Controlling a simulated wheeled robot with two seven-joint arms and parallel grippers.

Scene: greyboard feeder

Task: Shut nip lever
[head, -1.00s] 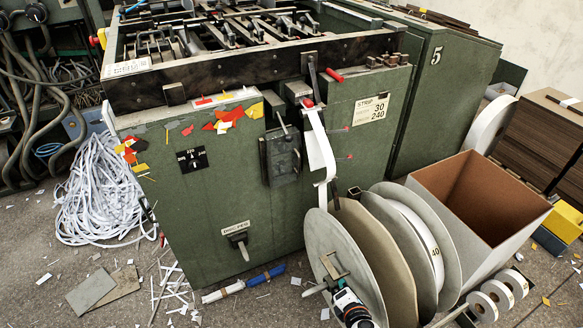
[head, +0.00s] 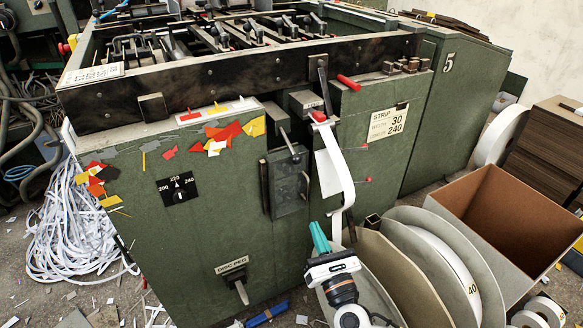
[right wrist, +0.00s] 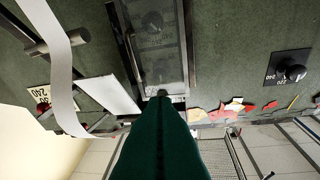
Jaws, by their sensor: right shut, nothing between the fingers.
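A nip lever is not labelled in view. Left of the strip, a thin metal rod (head: 287,141) slants over a dark windowed box (head: 289,183). My right gripper (head: 317,230) is shut and empty, its teal fingers pointing up, below the box in the head view. In the right wrist view its fingertips (right wrist: 163,95) overlap the end of the box (right wrist: 157,45); contact cannot be told. My left gripper is out of view.
Strip reels (head: 435,262) and an open carton (head: 515,215) stand at the right, close to my right arm. A disc peg handle (head: 241,291) juts from the lower green panel (head: 200,255). White strip waste (head: 75,220) lies at the left.

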